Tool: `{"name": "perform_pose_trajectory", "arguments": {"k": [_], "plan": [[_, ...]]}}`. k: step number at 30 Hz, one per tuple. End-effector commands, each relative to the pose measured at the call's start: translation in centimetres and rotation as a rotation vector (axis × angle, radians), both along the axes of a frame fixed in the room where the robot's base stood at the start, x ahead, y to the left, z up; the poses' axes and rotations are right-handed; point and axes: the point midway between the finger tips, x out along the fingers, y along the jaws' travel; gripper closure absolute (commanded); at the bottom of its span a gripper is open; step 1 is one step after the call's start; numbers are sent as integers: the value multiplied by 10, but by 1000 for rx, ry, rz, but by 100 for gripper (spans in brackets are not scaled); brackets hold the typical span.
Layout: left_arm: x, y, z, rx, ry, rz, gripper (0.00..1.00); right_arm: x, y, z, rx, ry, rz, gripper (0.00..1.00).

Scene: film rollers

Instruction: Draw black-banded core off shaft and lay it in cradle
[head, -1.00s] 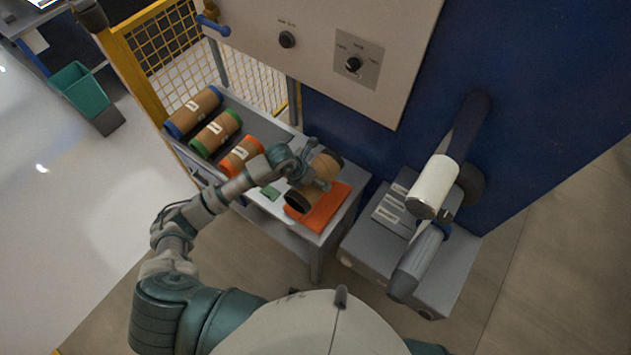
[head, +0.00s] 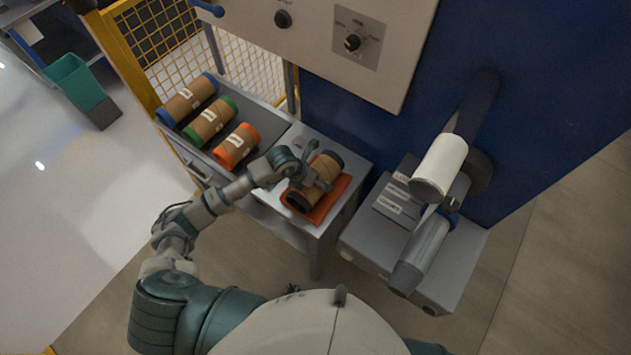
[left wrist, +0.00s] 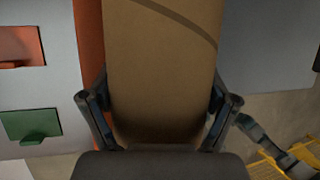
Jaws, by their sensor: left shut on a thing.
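The black-banded core (head: 322,169) is a brown tube with dark ends. It lies at a slant over an orange cradle or pad (head: 341,189) on the grey side table. My left gripper (head: 314,179) is shut on it from above, one finger on each side. In the left wrist view the core (left wrist: 160,60) fills the middle between my left gripper's fingers (left wrist: 160,105), with an orange strip (left wrist: 90,40) of the pad beside it. Whether the core's underside touches the pad is hidden. My right gripper is not in view.
Blue-, green- and orange-banded cores (head: 210,120) lie in the tray to the left. A white roll (head: 439,165) sits on the machine's shaft above a grey cabinet (head: 355,245) at right. A yellow mesh guard (head: 165,45) stands behind the tray.

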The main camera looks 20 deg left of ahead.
Motion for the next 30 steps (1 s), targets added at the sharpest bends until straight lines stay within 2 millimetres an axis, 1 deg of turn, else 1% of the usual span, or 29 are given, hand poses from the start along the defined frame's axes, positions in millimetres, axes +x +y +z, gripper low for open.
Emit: {"name": "perform_pose_trajectory", "arguments": {"k": [1, 10, 14, 19, 24, 25, 26, 30], "plan": [[-3, 2, -6, 9, 13, 2, 58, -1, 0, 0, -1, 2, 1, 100], [-4, 2, -9, 5, 16, 2, 58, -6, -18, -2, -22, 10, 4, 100], [-4, 3, -12, 5, 16, 2, 58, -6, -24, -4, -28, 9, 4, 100], [-4, 4, -15, 9, 20, 3, 58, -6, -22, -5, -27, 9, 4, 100], [-5, 5, -16, 12, 23, 4, 58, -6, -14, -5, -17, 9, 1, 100], [-5, 5, -17, 12, 23, 4, 9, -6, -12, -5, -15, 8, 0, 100], [-5, 5, -17, 12, 24, 4, 1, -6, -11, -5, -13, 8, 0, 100], [-5, 5, -16, 10, 21, 4, 0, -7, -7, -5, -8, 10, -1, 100]]}}
